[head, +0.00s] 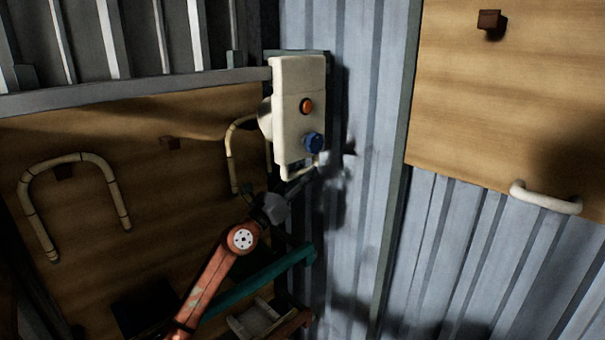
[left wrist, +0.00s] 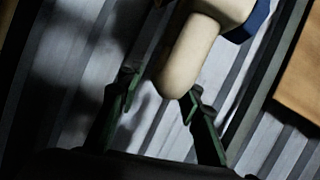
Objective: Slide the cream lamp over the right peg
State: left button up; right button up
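I cannot make out a clear lamp. A cream box (head: 299,85) with an orange button and a blue knob (head: 313,142) is mounted on the wall. A thin cream bar (head: 299,170) shows under it. My left gripper (head: 315,165) is at the box's lower end, its fingers small and blurred. In the left wrist view its two green fingers (left wrist: 163,88) are spread. A cream rounded end (left wrist: 184,62) reaches down between them, with gaps beside it. Dark pegs stand on the left board (head: 170,143) and the right board (head: 489,20). My right gripper is out of view.
A cream bent rattan arch (head: 80,158) hangs over a peg on the left wooden board (head: 100,235). Another bent piece (head: 231,150) is beside the box, partly hidden. A pale curved handle (head: 545,197) is at the right board's lower edge. Corrugated metal wall fills the middle.

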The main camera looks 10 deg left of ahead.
pick_arm(q)
jog(key=shift+s+a+r, duration=0.3)
jog(key=shift+s+a, duration=0.2)
jog(key=shift+s+a+f, duration=0.1)
jog(key=shift+s+f, duration=0.05)
jog(key=shift+f, duration=0.15)
jog(key=v, duration=0.6)
jog(key=shift+s, duration=0.35)
jog(key=shift+s+a+f, duration=0.1)
jog(key=shift+a+f, duration=0.05)
jog(key=shift+a, duration=0.15)
